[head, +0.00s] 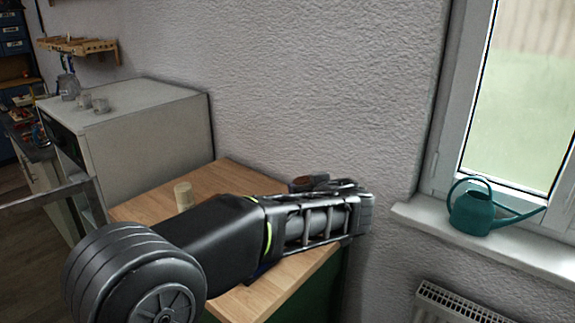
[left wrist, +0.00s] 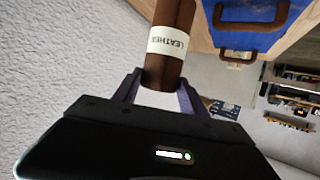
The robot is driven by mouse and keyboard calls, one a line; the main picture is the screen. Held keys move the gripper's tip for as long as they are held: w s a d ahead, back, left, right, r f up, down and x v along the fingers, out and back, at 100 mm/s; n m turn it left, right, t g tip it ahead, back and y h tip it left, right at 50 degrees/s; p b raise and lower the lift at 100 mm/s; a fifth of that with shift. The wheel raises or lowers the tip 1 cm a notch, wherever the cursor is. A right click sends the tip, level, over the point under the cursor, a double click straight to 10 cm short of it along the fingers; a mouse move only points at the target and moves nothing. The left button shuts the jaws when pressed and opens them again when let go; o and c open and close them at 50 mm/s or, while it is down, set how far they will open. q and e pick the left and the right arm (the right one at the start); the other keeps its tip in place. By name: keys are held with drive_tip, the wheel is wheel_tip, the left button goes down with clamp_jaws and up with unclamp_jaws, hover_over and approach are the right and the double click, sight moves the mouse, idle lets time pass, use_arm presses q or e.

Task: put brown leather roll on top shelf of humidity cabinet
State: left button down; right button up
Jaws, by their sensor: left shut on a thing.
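The brown leather roll (left wrist: 169,72) has a white band reading "LEATHER" and stands between the fingers of my left gripper (left wrist: 160,92) in the left wrist view. The gripper is shut on it. In the head view my left gripper (head: 338,188) is over the wooden top's far right end by the wall, largely hidden by my own wrist. Only a small brown part of the roll (head: 308,182) shows behind it. The humidity cabinet seems to be the pale box (head: 155,135) at left; its shelves are not visible. My right gripper is not in view.
A small cream cylinder (head: 183,195) stands on the wooden top (head: 225,180). Cups (head: 100,105) sit on the pale box. A green watering can (head: 478,210) is on the windowsill at right. A blue item with brown handles (left wrist: 245,10) shows in the left wrist view.

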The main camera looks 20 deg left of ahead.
use_arm(q)
drive_tip(key=s+d+f+m+t+h+b, duration=0.1)
drive_tip(key=s+d+f+m+h+b, duration=0.2)
drive_tip(key=f, duration=0.7)
drive_tip(key=s+d+f+m+t+h+b, duration=0.1)
drive_tip(key=s+d+f+m+h+b, duration=0.2)
drive_tip(key=s+d+f, duration=0.4)
drive_tip(key=d+f+h+b, duration=0.1)
drive_tip(key=d+f, duration=0.2)
drive_tip(key=f, duration=0.1)
drive_tip(key=shift+s+d+f+m+h, duration=0.15)
drive_tip(key=shift+s+f+m+h, duration=0.15)
drive_tip(key=shift+m, duration=0.1)
